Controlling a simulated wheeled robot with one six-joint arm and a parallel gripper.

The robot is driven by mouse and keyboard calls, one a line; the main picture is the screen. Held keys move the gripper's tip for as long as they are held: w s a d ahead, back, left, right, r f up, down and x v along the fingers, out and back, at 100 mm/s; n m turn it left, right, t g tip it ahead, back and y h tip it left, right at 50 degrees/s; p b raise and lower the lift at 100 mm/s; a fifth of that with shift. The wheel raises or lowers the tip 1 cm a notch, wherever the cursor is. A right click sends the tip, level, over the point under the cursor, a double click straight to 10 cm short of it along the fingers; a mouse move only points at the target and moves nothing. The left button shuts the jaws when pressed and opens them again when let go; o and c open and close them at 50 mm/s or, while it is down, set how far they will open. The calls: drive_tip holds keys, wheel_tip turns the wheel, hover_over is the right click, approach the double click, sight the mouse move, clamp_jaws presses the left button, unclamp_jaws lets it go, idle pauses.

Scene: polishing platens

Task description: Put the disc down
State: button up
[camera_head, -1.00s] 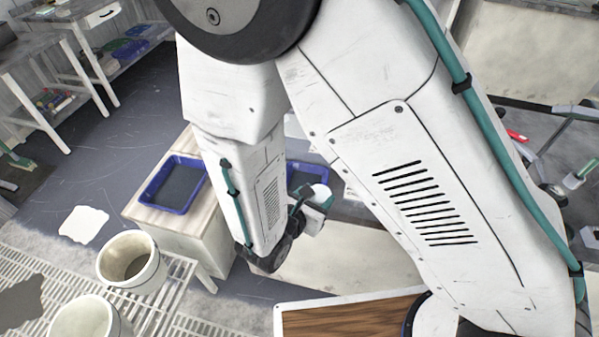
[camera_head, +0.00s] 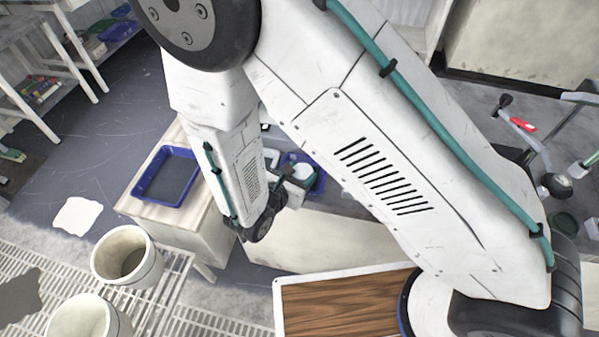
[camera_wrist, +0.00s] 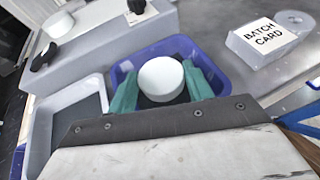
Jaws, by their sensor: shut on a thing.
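The white round disc (camera_wrist: 161,79) sits between the two green fingers of my gripper (camera_wrist: 160,84) in the wrist view. The gripper is shut on it. Behind the disc in the wrist view is a blue tray (camera_wrist: 152,53) with a dark floor. I cannot tell the height of the disc above that floor. In the head view my gripper (camera_head: 290,182) is small and partly hidden by the arm, and the disc (camera_head: 302,171) shows as a white patch. Part of the blue tray (camera_head: 319,183) shows beside it.
A grey-white tray (camera_wrist: 62,108) lies left of the blue tray. Another white disc (camera_wrist: 58,24) and a black knob (camera_wrist: 136,6) are on the grey housing behind. A batch card block (camera_wrist: 262,42) stands right. Another blue tray (camera_head: 143,190) sits on a wooden-topped cabinet.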

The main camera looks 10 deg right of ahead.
drive_tip(key=shift+f, duration=0.1)
drive_tip(key=o, duration=0.8)
drive_tip(key=shift+o, duration=0.2)
